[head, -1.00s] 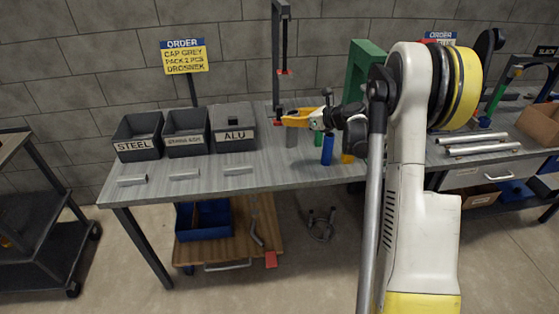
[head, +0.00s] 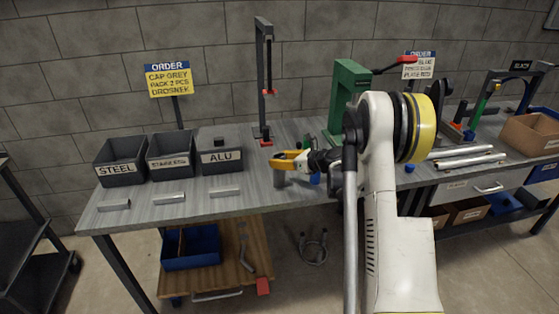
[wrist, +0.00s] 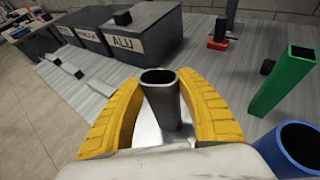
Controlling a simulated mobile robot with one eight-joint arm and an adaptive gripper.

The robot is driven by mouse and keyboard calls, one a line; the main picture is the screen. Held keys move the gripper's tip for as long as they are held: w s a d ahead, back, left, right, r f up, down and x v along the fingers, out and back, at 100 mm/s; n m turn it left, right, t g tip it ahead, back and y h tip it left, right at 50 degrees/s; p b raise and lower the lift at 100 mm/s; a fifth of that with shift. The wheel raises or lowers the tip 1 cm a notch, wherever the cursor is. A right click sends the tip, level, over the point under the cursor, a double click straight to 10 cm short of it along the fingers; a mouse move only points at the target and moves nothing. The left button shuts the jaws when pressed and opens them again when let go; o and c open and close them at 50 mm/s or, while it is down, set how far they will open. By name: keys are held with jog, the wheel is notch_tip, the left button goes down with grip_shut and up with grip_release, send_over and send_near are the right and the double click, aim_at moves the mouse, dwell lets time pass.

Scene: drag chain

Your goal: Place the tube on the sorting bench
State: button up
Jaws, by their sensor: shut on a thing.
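A dark grey open-topped tube (wrist: 161,100) stands upright between the two yellow fingers of my gripper (wrist: 160,115). The fingers are shut on its sides. In the head view my gripper (head: 285,162) is over the grey sorting bench (head: 245,200), right of the ALU bin, with the tube (head: 279,179) below its fingers. I cannot tell whether the tube's lower end touches the bench top. A blue tube (wrist: 292,146) and a green square tube (wrist: 286,82) stand to the right in the wrist view.
Grey bins marked STEEL (head: 120,163), stainless (head: 170,156) and ALU (head: 220,150) stand on the bench's left part, with small metal pieces before them. A black stand (head: 264,85) and a green press (head: 346,95) rise behind my gripper. Bench between ALU bin and gripper is clear.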

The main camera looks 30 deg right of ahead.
jog(key=o, duration=1.4)
jog(key=shift+c, duration=0.2)
